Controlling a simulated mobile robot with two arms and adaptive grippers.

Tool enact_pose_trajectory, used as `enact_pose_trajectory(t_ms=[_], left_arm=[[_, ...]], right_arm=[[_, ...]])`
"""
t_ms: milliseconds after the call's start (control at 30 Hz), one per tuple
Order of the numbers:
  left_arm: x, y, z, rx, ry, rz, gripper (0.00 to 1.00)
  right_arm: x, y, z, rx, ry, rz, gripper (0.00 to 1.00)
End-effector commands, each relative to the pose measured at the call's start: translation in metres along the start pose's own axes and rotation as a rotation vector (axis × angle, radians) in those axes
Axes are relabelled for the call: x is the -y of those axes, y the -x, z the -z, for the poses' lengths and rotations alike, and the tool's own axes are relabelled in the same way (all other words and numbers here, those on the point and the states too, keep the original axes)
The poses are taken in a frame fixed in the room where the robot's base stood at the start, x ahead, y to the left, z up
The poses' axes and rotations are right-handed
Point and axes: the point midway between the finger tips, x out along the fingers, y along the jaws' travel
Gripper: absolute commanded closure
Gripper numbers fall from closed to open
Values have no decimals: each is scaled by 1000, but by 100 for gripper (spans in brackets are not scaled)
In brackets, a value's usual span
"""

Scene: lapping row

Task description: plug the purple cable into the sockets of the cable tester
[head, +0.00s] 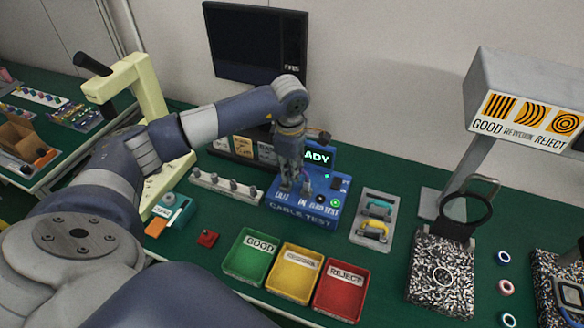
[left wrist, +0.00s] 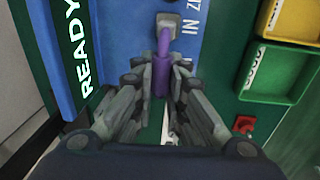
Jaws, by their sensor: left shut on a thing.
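The blue cable tester (head: 310,213) stands mid-table in the head view, with a lit screen (head: 319,156) whose visible letters read "ADY". Its blue top also shows in the left wrist view (left wrist: 125,22), beside the word READY. My left gripper (head: 291,186) points down over the tester's socket labels. In the left wrist view, my left gripper (left wrist: 161,84) is shut on the purple cable (left wrist: 162,68). A grey block (left wrist: 168,20) sits at the cable's far end near the "IN" label. I cannot tell whether the plug is seated. My right gripper is out of view.
Green, yellow and red bins (head: 248,257) (head: 294,273) (head: 340,290) stand in front of the tester. A rack of pegs (head: 226,190) lies to its left. A grey tray with teal and yellow parts (head: 373,218) lies to its right. A small red object (head: 207,238) lies left of the bins.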

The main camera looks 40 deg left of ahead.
Motion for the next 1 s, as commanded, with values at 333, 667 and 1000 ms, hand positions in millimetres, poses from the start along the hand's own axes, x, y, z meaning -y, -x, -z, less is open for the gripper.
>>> enact_pose_trajectory(t_ms=[333, 667, 1000], left_arm=[[1, -10, 0, 0, 1, 0, 100], [1, -14, 0, 0, 0, 0, 100], [2, -14, 0, 0, 0, 1, 64]], right_arm=[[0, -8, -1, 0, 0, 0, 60], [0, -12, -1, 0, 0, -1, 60], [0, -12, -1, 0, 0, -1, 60]])
